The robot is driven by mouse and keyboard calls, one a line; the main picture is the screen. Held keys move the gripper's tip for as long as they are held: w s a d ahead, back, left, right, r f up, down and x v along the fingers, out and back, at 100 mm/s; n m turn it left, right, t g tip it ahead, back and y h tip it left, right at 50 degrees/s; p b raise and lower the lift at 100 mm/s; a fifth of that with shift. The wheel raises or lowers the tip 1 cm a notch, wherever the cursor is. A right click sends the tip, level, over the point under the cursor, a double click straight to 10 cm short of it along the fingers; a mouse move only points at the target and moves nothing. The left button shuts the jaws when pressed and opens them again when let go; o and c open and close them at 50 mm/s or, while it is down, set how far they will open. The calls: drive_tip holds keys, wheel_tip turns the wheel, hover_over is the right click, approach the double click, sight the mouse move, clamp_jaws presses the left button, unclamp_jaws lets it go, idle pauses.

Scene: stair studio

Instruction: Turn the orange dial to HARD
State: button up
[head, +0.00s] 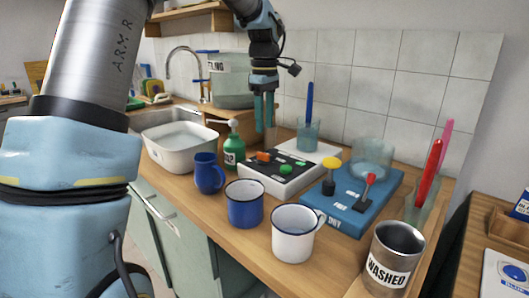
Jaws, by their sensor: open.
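The orange dial (263,156) sits at the back left of the black top of a white control box (253,187) on the wooden counter. Small white markings lie on the black top, too small to read, so I cannot tell where the dial points. My gripper (264,128) hangs fingers down above the box, close over the orange dial. Its two teal fingers are slightly apart with nothing seen between them. A gap shows between the fingertips and the dial.
Green knobs (286,168) share the box top. A green pump bottle (233,152) stands just left, blue mugs (208,176) and a white mug (293,240) in front. A blue unit (350,215) with yellow and red levers is at right. A glass (308,135) stands behind.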

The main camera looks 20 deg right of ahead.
sight(263, 158)
wheel_tip(263, 158, down, 9)
drive_tip(key=shift+r+p, duration=0.15)
drive_tip(key=shift+p, duration=0.4)
drive_tip(key=shift+c, duration=0.3)
clamp_jaws()
